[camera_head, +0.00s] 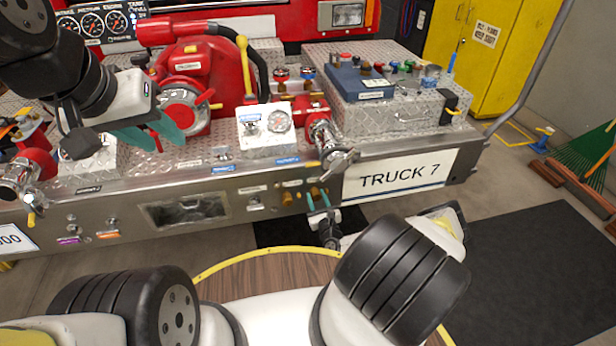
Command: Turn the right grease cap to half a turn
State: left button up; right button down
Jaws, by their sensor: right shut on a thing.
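Two small brass grease caps sit low on the truck's front bumper panel. The left grease cap (287,198) is bare. The right grease cap (314,190) is mostly covered by the teal fingers of my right gripper (318,198), which reaches up from below and is shut on it. The cap's turn angle is too small to read. My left gripper (150,132) hangs over the bumper deck at the left, in front of the red pump, away from the caps. Whether its teal fingers are open cannot be told from here.
A chrome outlet valve (330,145) juts out just above the right cap. A white gauge box (266,128) stands on the deck. The TRUCK 7 plate (402,179) is to the right. A dark mat (545,265) lies on the floor at right.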

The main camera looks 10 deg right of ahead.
jog(key=shift+s+f, duration=0.1)
dwell(0.4)
jog(key=c, duration=0.9)
grip_release()
jog(key=s, duration=0.7)
jog(key=shift+s+d, duration=0.2)
jog(key=shift+s, duration=0.15)
